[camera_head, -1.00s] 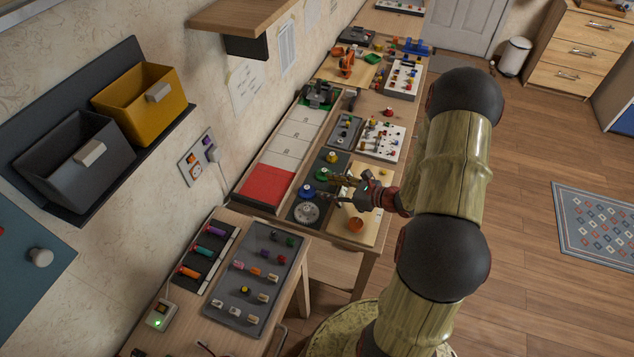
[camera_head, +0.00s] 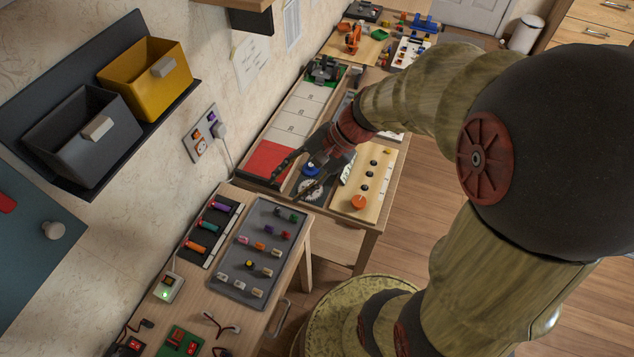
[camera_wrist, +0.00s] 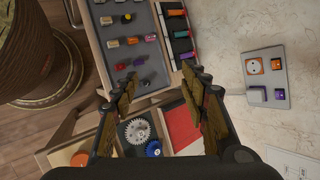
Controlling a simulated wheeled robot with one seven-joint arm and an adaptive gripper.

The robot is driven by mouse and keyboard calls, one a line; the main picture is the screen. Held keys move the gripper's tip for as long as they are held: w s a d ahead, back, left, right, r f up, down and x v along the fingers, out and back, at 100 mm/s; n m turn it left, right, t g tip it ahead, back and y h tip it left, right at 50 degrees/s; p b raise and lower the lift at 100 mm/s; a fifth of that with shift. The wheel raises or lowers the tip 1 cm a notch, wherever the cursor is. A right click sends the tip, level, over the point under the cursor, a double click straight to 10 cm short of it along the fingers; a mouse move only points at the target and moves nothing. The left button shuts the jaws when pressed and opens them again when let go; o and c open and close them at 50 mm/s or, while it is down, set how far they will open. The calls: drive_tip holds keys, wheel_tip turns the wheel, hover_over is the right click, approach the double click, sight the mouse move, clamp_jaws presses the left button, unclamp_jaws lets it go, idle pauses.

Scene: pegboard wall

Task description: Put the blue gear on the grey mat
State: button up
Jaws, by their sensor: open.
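The blue gear (camera_head: 311,170) sits on a dark board at the front end of the far workbench, partly covered by my gripper. It also shows low in the wrist view (camera_wrist: 153,149), beside a larger pale grey gear (camera_wrist: 137,131). My gripper (camera_head: 290,190) is open and empty. It hangs above the front of this bench, with its fingers towards the nearer table. In the wrist view the open fingers (camera_wrist: 160,88) are spread, with the blue gear apart from them. A grey mat or tray (camera_head: 225,272) holding several coloured pegs lies on the nearer table. I cannot tell if it is the task's mat.
A red panel (camera_head: 268,160) lies left of the gears. A wooden board (camera_head: 372,190) with an orange knob is to their right. A gap separates the two tables. Grey and yellow bins (camera_head: 145,75) hang on the left wall.

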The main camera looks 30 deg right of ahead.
drive_tip(key=s+r+n+t+h, duration=0.2)
drive_tip(key=s+r+n+h, duration=0.5)
drive_tip(key=s+r+n, duration=0.3)
wheel_tip(320, 180, up, 2)
drive_tip(key=shift+s+d+n+t, duration=0.3)
drive_tip(key=shift+d+n, duration=0.1)
drive_tip(key=shift+n, duration=0.6)
